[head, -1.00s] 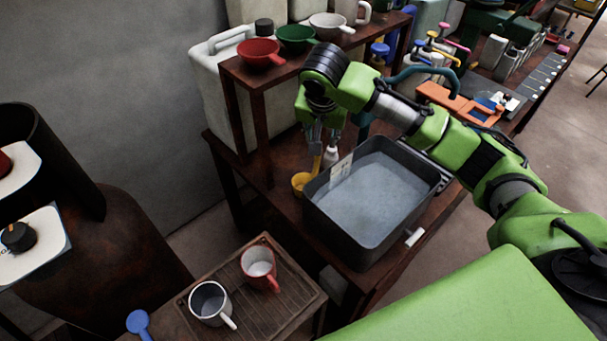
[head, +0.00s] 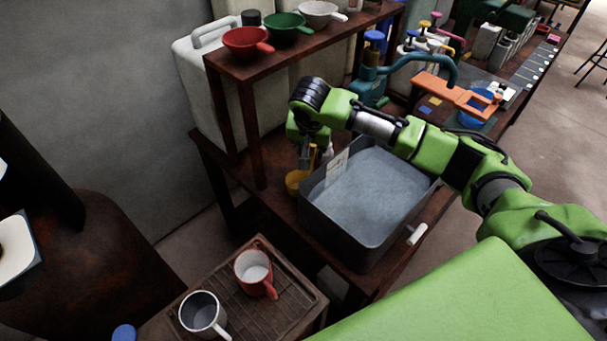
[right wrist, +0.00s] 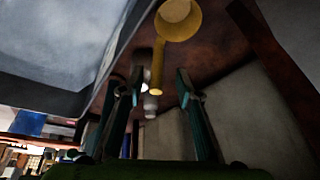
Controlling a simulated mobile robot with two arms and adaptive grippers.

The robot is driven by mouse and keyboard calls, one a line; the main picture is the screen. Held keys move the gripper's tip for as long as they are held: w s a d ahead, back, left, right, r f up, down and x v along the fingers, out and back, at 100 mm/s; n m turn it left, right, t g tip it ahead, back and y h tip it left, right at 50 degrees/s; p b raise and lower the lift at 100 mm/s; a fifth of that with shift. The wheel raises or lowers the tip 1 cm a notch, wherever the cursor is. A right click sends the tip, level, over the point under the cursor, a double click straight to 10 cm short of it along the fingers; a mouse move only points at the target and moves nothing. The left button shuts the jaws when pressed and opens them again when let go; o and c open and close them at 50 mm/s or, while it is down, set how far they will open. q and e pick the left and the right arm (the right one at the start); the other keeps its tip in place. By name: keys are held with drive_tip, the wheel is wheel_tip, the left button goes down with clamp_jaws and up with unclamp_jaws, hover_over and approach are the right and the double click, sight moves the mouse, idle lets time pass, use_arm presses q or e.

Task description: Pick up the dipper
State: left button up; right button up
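A yellow dipper (head: 296,182) with a round cup and a long upright handle is on the dark wooden bench, at the left side of the grey vat. In the right wrist view the dipper (right wrist: 158,66) shows its cup at the top and its handle running down between my fingers. My right gripper (head: 312,160) is low beside the vat, at the handle. In the right wrist view the right gripper (right wrist: 160,88) is open, with one finger on each side of the handle and gaps between. My left gripper is not in view.
The grey vat (head: 313,221) of pale liquid stands close to the right of the dipper. A shelf with red (head: 247,41), green (head: 288,26) and white (head: 321,12) handled bowls rises behind. A red mug (head: 252,270) and a white mug (head: 199,318) stand on a slatted board in front.

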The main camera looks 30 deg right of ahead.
sight(312, 155)
drive_tip(key=x, duration=0.5)
drive_tip(key=shift+s+d+f+p, duration=0.15)
drive_tip(key=shift+p, duration=0.25)
clamp_jaws()
